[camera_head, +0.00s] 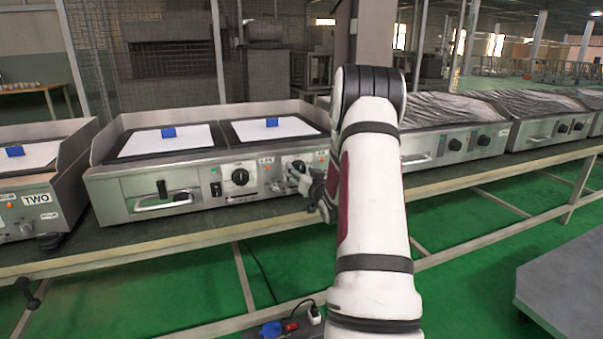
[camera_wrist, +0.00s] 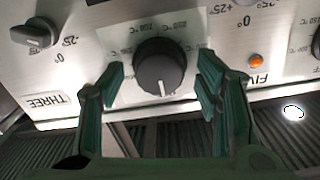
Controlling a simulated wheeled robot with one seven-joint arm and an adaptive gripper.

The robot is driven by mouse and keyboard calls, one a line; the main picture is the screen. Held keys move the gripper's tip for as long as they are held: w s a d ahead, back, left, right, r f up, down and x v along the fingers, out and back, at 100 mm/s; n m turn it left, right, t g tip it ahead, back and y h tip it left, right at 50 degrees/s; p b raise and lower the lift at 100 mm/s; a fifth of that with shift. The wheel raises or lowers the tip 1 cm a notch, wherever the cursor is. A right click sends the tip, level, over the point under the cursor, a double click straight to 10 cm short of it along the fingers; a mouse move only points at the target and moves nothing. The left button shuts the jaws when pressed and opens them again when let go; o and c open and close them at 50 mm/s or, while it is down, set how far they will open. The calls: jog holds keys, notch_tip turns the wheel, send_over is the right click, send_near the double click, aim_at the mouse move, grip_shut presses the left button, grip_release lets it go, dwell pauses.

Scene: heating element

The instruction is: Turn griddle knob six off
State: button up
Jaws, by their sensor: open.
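A round dark knob (camera_wrist: 158,66) with a light pointer line sits on the griddle's front panel in the wrist view. Its line points toward the bottom of that picture. My gripper (camera_wrist: 160,93) is open, with one green-dark finger on each side of the knob. I cannot tell whether the fingers touch it. In the head view my gripper (camera_head: 316,188) is at the right part of the griddle's front (camera_head: 215,190), partly hidden by my arm. No label reading six is legible.
Another knob (camera_wrist: 36,33) is at the left, near a THREE label (camera_wrist: 45,103). An orange light (camera_wrist: 256,61) is at the right, by a partly hidden FIVE label. More griddles line the table, including one marked TWO (camera_head: 36,199). A grey surface (camera_head: 570,285) is at lower right.

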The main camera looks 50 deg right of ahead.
jog(key=v, duration=1.2)
jog(key=shift+w, duration=0.1)
